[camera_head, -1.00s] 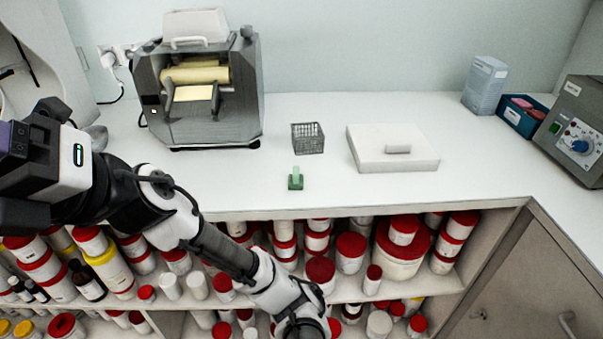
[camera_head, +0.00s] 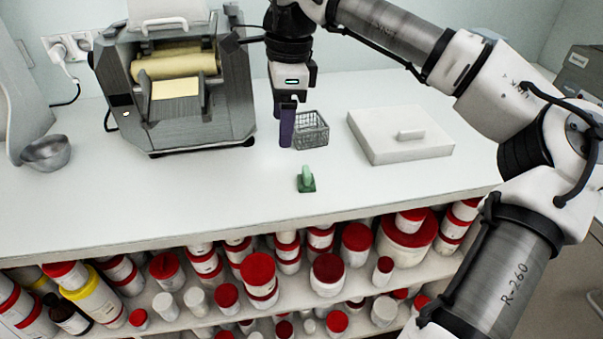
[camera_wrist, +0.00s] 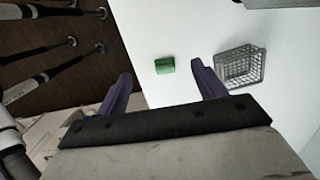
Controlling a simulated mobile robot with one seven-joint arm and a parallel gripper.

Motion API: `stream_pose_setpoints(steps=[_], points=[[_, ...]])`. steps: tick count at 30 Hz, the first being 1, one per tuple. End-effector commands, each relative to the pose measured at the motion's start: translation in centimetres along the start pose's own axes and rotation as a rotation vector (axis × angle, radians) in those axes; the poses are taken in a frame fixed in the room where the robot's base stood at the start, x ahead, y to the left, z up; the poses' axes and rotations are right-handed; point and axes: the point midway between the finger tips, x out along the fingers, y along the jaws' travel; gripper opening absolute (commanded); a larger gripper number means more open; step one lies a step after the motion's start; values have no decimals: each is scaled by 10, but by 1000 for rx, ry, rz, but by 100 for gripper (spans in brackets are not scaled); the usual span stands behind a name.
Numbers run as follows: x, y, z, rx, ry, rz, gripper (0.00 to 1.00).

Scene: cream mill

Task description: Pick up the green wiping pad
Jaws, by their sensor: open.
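The green wiping pad (camera_head: 306,180) lies on the white counter near its front edge, with an upright grip part on top. In the wrist view the pad (camera_wrist: 165,66) shows beyond the fingertips, between their lines and closer to the right one. My gripper (camera_head: 287,125) points down above the counter, behind and slightly left of the pad in the head view, beside the wire basket. In the wrist view my gripper (camera_wrist: 160,82) has its two purple fingers wide apart with nothing between them. It does not touch the pad.
The grey wire basket (camera_head: 312,131) stands close behind the pad. A white slab with a handle (camera_head: 400,134) lies to the right. The roller mill (camera_head: 176,95) and a metal bowl (camera_head: 47,152) are at left. The counter around the pad is clear. Shelves below hold red-lidded jars (camera_head: 257,270).

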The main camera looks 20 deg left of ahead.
Motion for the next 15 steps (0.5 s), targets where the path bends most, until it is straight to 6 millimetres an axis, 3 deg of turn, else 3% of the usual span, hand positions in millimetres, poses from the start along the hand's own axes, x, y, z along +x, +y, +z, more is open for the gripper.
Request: stream_pose_setpoints(steps=[1, 5, 15], points=[[-5, 0, -16, 25, 49, -1, 69], [-8, 0, -35, 51, 107, 2, 69], [52, 1, -42, 50, 108, 6, 69]])
